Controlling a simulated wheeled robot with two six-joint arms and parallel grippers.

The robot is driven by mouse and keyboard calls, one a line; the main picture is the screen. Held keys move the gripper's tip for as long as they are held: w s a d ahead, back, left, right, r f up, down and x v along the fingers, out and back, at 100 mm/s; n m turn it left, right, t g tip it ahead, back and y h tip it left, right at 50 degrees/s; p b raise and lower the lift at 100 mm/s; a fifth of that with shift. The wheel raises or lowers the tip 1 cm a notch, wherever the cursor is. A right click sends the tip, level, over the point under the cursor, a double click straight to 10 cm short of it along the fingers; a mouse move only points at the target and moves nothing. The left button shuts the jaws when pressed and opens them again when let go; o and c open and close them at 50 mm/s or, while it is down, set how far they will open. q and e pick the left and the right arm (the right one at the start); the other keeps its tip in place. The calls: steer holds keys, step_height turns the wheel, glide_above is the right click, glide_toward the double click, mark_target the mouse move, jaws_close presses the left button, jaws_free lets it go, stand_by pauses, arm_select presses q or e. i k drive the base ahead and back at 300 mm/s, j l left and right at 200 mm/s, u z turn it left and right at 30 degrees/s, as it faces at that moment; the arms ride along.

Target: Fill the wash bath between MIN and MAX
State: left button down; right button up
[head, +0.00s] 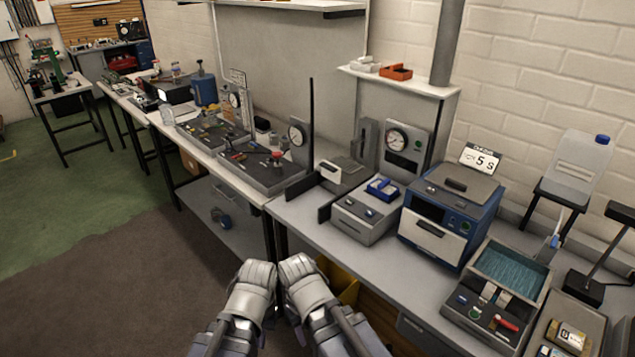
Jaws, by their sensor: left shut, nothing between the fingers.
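The wash bath (548,281) is a grey open tank at the right of the bench, with teal liquid showing inside. Its MIN and MAX marks are too small to make out. A translucent container with a blue cap (577,168) stands on a dark stand behind it, with a small blue-and-white tap (555,241) below, near the bath's back right corner. My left gripper (260,268) is shut and empty, low in front of the bench. My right gripper (297,262) is beside it; its fingers are not clear. Both are well left of the bath.
A blue box machine (450,215) with a "5 S" card stands left of the bath. A grey unit with a blue tray (366,212) is further left. A black lamp-like stand (584,288) is at the right. Open floor (120,260) lies left.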

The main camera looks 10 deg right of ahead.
mark_target(554, 239)
steer(key=z, duration=1.8)
